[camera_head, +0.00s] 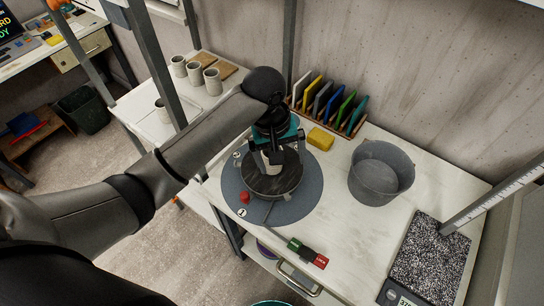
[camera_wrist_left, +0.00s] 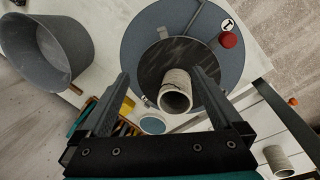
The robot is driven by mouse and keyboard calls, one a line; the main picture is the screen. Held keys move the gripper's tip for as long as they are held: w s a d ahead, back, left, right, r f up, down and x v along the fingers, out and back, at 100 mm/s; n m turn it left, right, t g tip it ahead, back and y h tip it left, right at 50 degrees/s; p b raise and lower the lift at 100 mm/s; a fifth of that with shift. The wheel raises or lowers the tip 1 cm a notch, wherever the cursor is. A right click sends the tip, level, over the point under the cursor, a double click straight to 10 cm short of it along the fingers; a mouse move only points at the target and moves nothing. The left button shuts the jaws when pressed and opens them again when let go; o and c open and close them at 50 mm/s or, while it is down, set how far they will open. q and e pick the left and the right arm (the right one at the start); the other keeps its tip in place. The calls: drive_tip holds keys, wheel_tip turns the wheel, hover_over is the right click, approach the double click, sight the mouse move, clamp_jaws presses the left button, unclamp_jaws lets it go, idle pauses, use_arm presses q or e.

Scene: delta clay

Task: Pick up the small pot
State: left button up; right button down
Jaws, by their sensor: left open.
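The small pot (camera_head: 271,162) is a pale grey-beige cup on the dark round wheel head (camera_head: 285,184), which sits on a larger blue-grey disc (camera_head: 312,192). My left gripper (camera_head: 278,160) comes down over the wheel head with its fingers open, one on either side of the pot. In the left wrist view, the pot (camera_wrist_left: 176,88) shows its round open mouth between the two spread fingers (camera_wrist_left: 160,78). I cannot tell whether a finger touches it. My right gripper is not in view.
A grey bucket (camera_head: 381,173) stands right of the wheel. Behind are a rack of coloured tools (camera_head: 327,100) and a yellow sponge (camera_head: 320,138). A red knob (camera_head: 244,196) is on the disc's left side. Several similar cups (camera_head: 195,74) stand on the back-left table.

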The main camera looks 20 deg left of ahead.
use_arm(q)
drive_tip(key=w+a+r+n+g+y, duration=0.15)
drive_tip(key=w+a+r+n, duration=0.25)
drive_tip(key=r, duration=0.4)
drive_tip(key=shift+t, duration=0.25)
wheel_tip(320, 180, down, 10)
drive_tip(key=shift+r+b, duration=0.25)
drive_tip(key=shift+b, duration=0.15)
drive_tip(key=shift+d+f+b, duration=0.2)
drive_tip(key=shift+d+f, duration=0.05)
drive_tip(key=shift+f, duration=1.1)
drive_tip(key=shift+d+f+b, duration=0.15)
drive_tip(key=shift+d+f, duration=0.05)
drive_tip(key=shift+f, duration=1.15)
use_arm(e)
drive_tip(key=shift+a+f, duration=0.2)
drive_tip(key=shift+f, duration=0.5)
